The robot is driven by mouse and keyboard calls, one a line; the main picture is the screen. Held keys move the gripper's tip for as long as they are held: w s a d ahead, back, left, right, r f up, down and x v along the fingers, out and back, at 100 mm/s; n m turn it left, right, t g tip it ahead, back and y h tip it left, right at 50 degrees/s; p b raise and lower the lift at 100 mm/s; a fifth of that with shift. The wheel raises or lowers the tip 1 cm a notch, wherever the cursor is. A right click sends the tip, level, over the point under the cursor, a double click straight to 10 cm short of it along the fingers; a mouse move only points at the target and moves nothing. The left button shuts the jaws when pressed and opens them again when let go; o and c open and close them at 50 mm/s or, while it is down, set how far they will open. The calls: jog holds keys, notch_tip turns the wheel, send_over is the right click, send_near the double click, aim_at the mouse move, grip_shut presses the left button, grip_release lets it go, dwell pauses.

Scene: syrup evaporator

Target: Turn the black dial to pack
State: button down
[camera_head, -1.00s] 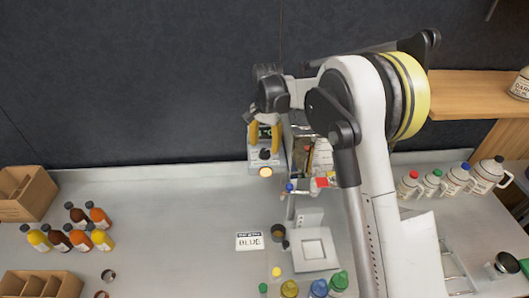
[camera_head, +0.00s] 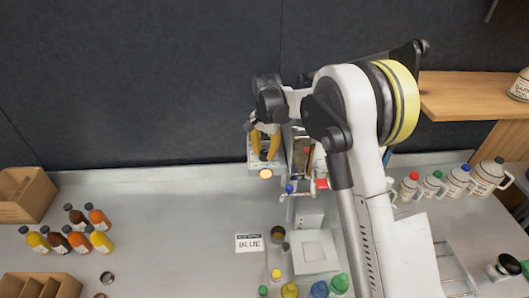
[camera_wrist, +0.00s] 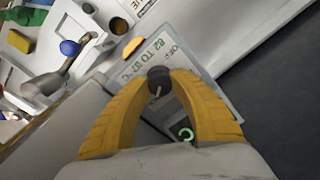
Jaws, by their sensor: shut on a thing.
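The word "pack" is not readable. My gripper (camera_wrist: 160,80) has its yellow fingers closed around the dial, one on each side. A pale pointer line shows on the dial. In the head view my gripper (camera_head: 265,155) is at the panel by the back wall, and its fingers mostly hide the dial. A small display with a green mark (camera_wrist: 185,133) shows between the fingers.
An orange lit button (camera_head: 265,174) is on the panel near the dial. A blue-knobbed tap (camera_head: 289,189) and a red-handled one (camera_head: 321,184) stand just right. A "BLUE" card (camera_head: 249,243) lies in front. Bottles (camera_head: 75,230) stand left; the left counter is mostly clear.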

aim_at(266, 152)
jog(key=shift+n, duration=0.3)
jog(key=n+b, duration=0.1)
jog(key=n, duration=0.3)
jog(key=shift+n, duration=0.4)
jog(key=n+b, duration=0.1)
jog(key=n, duration=0.5)
jog(key=c, duration=1.1)
grip_release()
jog(key=shift+o, duration=0.2)
notch_tip(266, 152, up, 12)
jog(key=shift+d, duration=0.25)
